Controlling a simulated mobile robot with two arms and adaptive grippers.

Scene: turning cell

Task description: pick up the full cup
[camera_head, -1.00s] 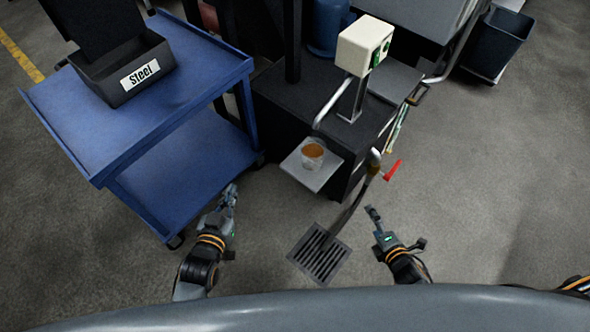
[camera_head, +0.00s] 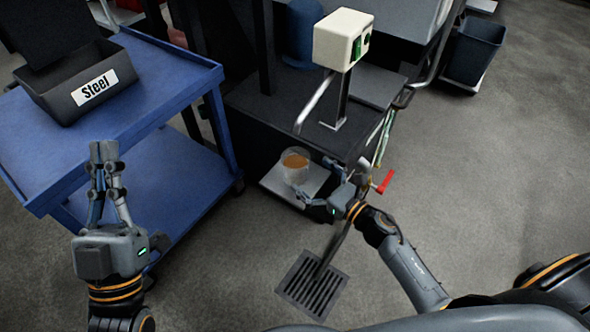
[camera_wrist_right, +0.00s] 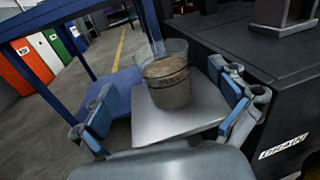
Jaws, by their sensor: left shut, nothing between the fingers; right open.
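The full cup (camera_head: 296,166) is a clear cup with brown liquid in it. It stands upright on a small metal shelf (camera_head: 277,183) at the front of the dark machine. In the right wrist view the cup (camera_wrist_right: 168,82) stands between the open fingers, a little beyond the tips. My right gripper (camera_head: 318,180) is open beside the cup, to its lower right in the head view. Contact with the cup is not visible. My left gripper (camera_head: 104,152) is shut and empty, in front of the blue cart.
A blue cart (camera_head: 180,75) with a black bin marked Steel (camera_head: 80,85) stands at the left. A bent spout from the white box (camera_head: 343,38) hangs above the cup. A red handle (camera_head: 385,181) is right of my right gripper. A floor drain grate (camera_head: 312,285) lies below.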

